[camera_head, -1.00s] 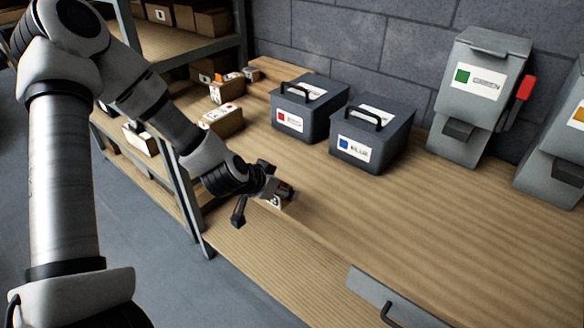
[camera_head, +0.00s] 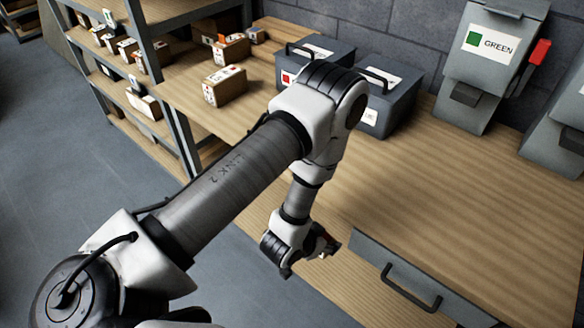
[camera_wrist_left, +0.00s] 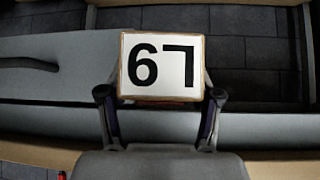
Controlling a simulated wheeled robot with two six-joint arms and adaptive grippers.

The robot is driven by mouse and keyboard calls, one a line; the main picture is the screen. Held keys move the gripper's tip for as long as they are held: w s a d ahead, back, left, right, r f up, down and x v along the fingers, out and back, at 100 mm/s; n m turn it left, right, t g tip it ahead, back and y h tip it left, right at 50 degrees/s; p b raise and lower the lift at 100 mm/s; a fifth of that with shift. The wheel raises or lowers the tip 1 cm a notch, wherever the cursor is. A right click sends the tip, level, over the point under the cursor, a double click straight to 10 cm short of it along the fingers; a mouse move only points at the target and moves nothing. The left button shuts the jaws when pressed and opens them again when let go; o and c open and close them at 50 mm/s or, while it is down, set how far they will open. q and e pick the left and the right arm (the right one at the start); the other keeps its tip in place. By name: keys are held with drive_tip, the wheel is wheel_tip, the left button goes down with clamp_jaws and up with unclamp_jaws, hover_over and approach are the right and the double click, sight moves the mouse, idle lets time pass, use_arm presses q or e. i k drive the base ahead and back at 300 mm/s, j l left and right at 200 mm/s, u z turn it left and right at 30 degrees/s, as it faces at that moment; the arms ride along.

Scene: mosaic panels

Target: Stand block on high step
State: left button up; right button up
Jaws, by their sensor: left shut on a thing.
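My left gripper (camera_head: 328,246) is low near the front edge of the workbench, left of the drawer front, partly hidden by its own wrist. In the left wrist view it (camera_wrist_left: 160,108) is shut on a small block (camera_wrist_left: 160,67). In the head view the block is mostly hidden. No step that I can identify for certain shows; wooden blocks with white labels (camera_head: 225,86) stand at the bench's left end. My right gripper is not in view.
Two grey lidded boxes (camera_head: 384,104) stand at the back, partly behind my arm. A grey GREEN dispenser (camera_head: 489,60) with a red lever is at the back right. A drawer (camera_head: 400,275) with a handle is at the front. The bench's right middle (camera_head: 450,190) is clear.

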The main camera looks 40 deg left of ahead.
sight(291, 28)
drive_tip(key=j+z, duration=0.1)
drive_tip(key=j, duration=0.35)
drive_tip(key=k+j+z, duration=0.15)
drive_tip(key=j, duration=0.3)
drive_tip(key=k+j+z, duration=0.1)
drive_tip(key=j, duration=0.35)
drive_tip(key=k+j+z, duration=0.1)
drive_tip(key=j, duration=0.3)
drive_tip(key=k+j+z, duration=0.1)
drive_tip(key=j, duration=0.35)
drive_tip(key=k+j+z, duration=0.15)
drive_tip(key=j, duration=0.25)
drive_tip(key=k+j+z, duration=0.1)
drive_tip(key=j, duration=0.3)
drive_tip(key=k, duration=0.1)
